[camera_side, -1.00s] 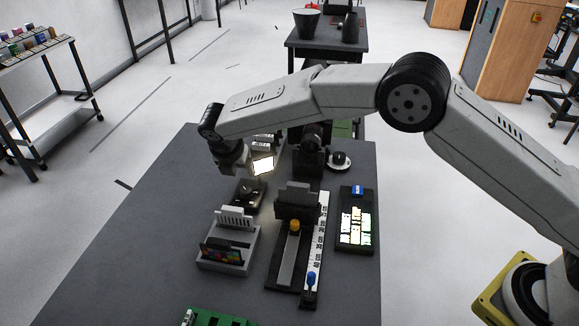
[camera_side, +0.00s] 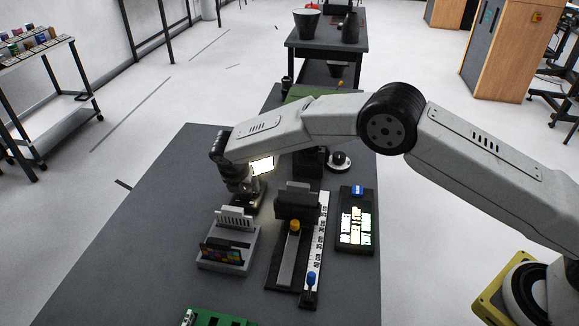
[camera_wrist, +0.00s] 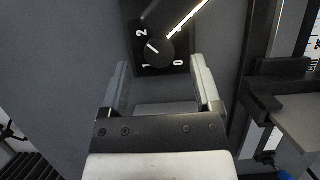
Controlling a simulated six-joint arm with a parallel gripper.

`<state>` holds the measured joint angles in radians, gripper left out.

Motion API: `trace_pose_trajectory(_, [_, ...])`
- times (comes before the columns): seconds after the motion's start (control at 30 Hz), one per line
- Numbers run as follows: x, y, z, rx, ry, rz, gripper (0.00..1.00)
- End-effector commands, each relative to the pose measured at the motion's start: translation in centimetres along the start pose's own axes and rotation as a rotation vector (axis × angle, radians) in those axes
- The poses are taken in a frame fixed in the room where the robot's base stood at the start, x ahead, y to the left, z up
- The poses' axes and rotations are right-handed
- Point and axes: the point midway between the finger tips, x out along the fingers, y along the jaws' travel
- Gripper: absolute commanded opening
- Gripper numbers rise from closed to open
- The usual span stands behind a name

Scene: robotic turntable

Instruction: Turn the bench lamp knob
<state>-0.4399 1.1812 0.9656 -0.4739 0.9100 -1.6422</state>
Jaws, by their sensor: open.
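The bench lamp's dark base (camera_side: 249,201) shows in the side view under my wrist. Its bright rectangular head (camera_side: 262,166) is lit beside my arm. In the wrist view, the round black knob (camera_wrist: 159,53) sits on the black base plate (camera_wrist: 178,47), marked 0, 1 and 2. Its white line points to the upper left, on the side of 1 and 2. My gripper (camera_wrist: 160,62) is open, with one finger to each side of the knob and apart from it. In the side view my gripper (camera_side: 243,185) is low over the base; its fingertips are hard to make out.
A grey rack (camera_side: 228,245) with upright cards stands in front of the lamp. A slide fixture with a ruler (camera_side: 316,240) and a black panel with lit labels (camera_side: 356,230) stand to the right. The table's left side (camera_side: 150,240) is clear.

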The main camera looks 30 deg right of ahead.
Motion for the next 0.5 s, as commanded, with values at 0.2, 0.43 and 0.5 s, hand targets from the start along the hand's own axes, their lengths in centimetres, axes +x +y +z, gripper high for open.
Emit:
trace_pose_trajectory(0.2, [1.9,0.0,0.0,0.0,0.0,-0.001,0.81])
trace_pose_trajectory(0.43, [2.4,0.0,0.0,0.001,-0.001,0.001,0.81])
trace_pose_trajectory(0.5, [2.4,0.0,0.0,0.001,-0.001,0.001,0.81])
